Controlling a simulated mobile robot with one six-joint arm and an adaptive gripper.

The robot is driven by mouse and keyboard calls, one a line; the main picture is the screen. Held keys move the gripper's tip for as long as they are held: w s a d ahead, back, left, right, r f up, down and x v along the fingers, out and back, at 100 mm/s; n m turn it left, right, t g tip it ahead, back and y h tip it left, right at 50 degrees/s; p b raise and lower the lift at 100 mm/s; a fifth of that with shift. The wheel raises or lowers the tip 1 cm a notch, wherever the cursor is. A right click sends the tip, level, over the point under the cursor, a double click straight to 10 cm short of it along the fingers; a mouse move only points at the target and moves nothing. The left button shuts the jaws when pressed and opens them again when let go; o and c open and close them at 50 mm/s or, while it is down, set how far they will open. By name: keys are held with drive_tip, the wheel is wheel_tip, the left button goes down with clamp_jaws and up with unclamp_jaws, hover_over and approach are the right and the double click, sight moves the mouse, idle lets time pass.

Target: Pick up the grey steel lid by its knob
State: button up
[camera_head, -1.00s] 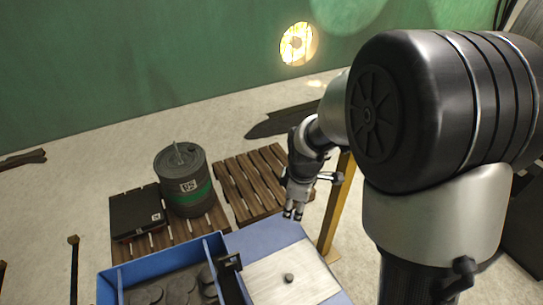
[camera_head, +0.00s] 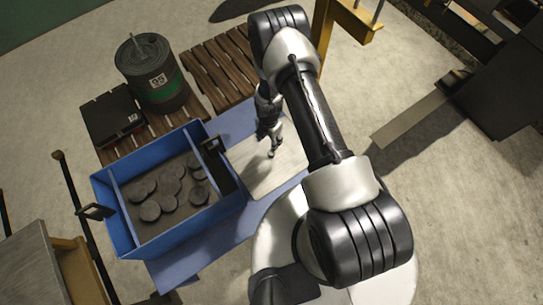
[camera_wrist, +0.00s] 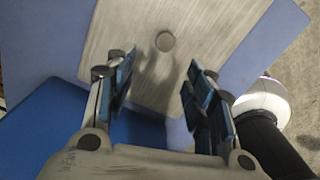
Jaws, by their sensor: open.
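The grey steel lid (camera_head: 286,162) is a flat square plate lying on a blue surface, right of the blue bin. In the wrist view the lid (camera_wrist: 120,40) fills the upper middle, with its round knob (camera_wrist: 165,41) near the centre, slightly blurred. My gripper (camera_head: 271,153) points down over the lid. In the wrist view my gripper (camera_wrist: 158,75) is open, with nothing between its blue-padded fingers. The knob is beyond the fingertips and apart from them. My gripper and arm hide part of the lid in the head view, and I cannot make out the knob there.
A blue bin (camera_head: 122,242) with several dark round discs (camera_head: 168,190) stands left of the lid. A green-banded drum (camera_head: 150,75) and a black case (camera_head: 112,115) sit on a wooden pallet behind. A yellow post (camera_head: 322,40) stands beyond my arm.

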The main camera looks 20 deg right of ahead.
sight(271, 153)
wheel_tip(271, 153, down, 8)
drive_tip(key=b, duration=0.2)
drive_tip(key=shift+b, duration=0.3)
drive_tip(key=f+b, duration=0.1)
drive_tip(key=f, duration=0.2)
drive_tip(key=d+f+b, duration=0.1)
drive_tip(key=f, duration=0.1)
drive_tip(key=shift+s+f+b, duration=0.1)
drive_tip(key=shift+f+b, duration=0.1)
drive_tip(key=shift+b, duration=0.15)
drive_tip(key=shift+r, duration=0.1)
drive_tip(key=shift+c, duration=0.6)
clamp_jaws()
